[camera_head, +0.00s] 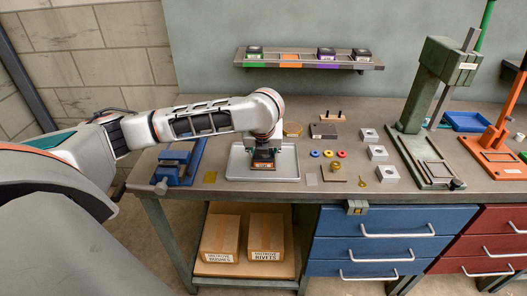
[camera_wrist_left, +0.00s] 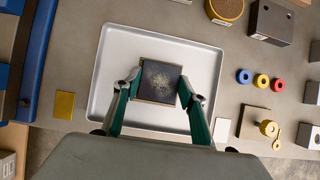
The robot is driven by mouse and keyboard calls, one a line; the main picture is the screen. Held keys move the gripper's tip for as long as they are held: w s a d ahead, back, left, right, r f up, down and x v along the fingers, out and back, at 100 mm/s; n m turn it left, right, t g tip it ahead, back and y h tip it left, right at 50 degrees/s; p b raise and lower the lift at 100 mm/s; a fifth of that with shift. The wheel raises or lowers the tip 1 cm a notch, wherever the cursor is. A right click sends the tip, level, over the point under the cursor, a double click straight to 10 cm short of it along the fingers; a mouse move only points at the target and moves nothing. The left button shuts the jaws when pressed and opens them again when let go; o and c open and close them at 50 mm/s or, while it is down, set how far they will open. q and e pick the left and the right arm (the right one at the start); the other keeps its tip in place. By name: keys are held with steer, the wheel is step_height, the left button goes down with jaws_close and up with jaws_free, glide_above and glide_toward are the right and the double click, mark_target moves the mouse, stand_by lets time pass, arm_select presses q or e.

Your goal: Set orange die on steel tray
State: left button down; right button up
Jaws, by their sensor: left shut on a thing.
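The steel tray (camera_head: 236,170) lies on the bench, pale grey with a low rim; it also fills the middle of the left wrist view (camera_wrist_left: 117,50). My left gripper (camera_head: 263,153) comes in from the left and points down over the tray. Its two fingers (camera_wrist_left: 153,88) are shut on the orange die (camera_wrist_left: 155,80), a square block with a dark, speckled top. An orange edge of the die (camera_head: 263,166) shows low between the fingers in the head view. The die is within the tray's outline; I cannot tell whether it touches the tray floor. My right gripper is not in view.
A wall shelf (camera_head: 308,62) holds dark dies at green and purple marks; its orange place is bare. A blue vise (camera_head: 178,165) stands left of the tray. Coloured rings (camera_head: 328,153), small blocks and a green fly press (camera_head: 425,110) stand to the right.

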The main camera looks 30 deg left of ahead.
arm_select(q)
steer(key=shift+r, duration=0.1)
steer(key=c, duration=1.1)
jaws_free()
steer(key=v, duration=1.2)
steer(key=s+d+f+n+t+h, duration=0.25)
steer(key=d+f+n+h, duration=0.8)
steer(key=d+f, duration=1.25)
steer(key=s+a+f+n+t+y, duration=0.1)
steer(key=s+a+f+n, duration=0.2)
steer(key=s+f+n, duration=0.1)
steer(key=s+a+f+n+t+y, duration=0.1)
steer(key=s+a+f+n+y, duration=0.1)
steer(key=s+f+n, duration=0.3)
steer(key=s+a+f+n+t+y, duration=0.1)
steer(key=s+a+f+n, duration=0.3)
steer(key=s, duration=0.3)
steer(key=shift+s+a+f+n+y, duration=0.15)
steer(key=shift+a+f+n+y, duration=0.1)
steer(key=shift+n, duration=0.6)
